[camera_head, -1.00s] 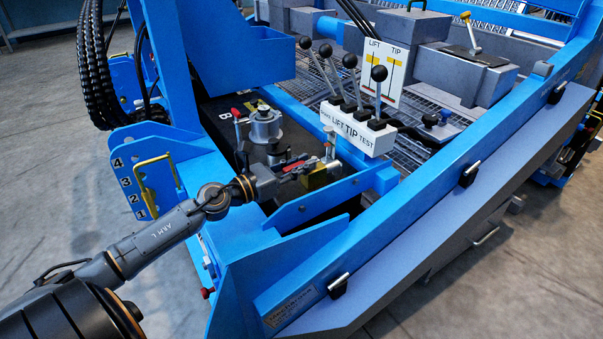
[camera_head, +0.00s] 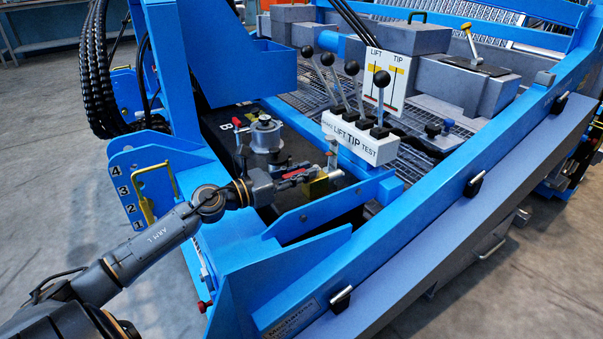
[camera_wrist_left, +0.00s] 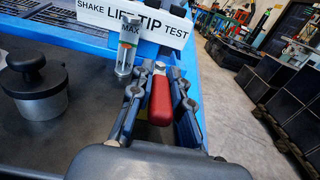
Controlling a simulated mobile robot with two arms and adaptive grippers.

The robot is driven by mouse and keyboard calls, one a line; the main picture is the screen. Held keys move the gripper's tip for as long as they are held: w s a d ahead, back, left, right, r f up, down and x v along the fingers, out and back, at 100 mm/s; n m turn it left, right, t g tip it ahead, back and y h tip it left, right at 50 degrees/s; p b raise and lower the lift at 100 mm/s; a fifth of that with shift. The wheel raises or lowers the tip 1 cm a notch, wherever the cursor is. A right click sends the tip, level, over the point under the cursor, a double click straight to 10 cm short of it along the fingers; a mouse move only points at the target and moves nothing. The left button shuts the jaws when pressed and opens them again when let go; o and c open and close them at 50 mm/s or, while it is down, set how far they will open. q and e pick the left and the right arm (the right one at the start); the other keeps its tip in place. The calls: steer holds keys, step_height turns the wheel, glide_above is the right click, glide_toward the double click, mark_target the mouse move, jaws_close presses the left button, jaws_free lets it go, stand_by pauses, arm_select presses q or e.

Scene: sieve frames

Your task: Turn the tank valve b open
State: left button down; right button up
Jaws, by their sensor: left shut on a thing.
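My left gripper (camera_head: 298,178) reaches in from the left over the blue machine's tank. It is shut on a red lever handle (camera_wrist_left: 161,99), which lies between its two fingers in the left wrist view. The handle joins a brass-coloured valve body (camera_head: 318,187), largely hidden behind the fingers. I cannot read a letter beside this valve. A "B" label (camera_head: 227,128) with a small red-topped part (camera_head: 236,122) lies farther back left. My right gripper is not in view.
A clear gauge tube marked MAX (camera_wrist_left: 126,58) stands just beyond the handle. A metal filler cap with a black knob (camera_wrist_left: 38,90) is to the left. The white lever box (camera_head: 350,138) with several black-knobbed levers is behind. Blue side plates (camera_head: 325,213) stand close in front.

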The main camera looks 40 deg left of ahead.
arm_select(q)
steer(key=shift+a+r, duration=0.1)
steer(key=c, duration=1.2)
jaws_free()
steer(key=shift+s, duration=0.35)
steer(key=v, duration=1.1)
steer(key=shift+s+a, duration=0.1)
steer(key=shift+a, duration=0.05)
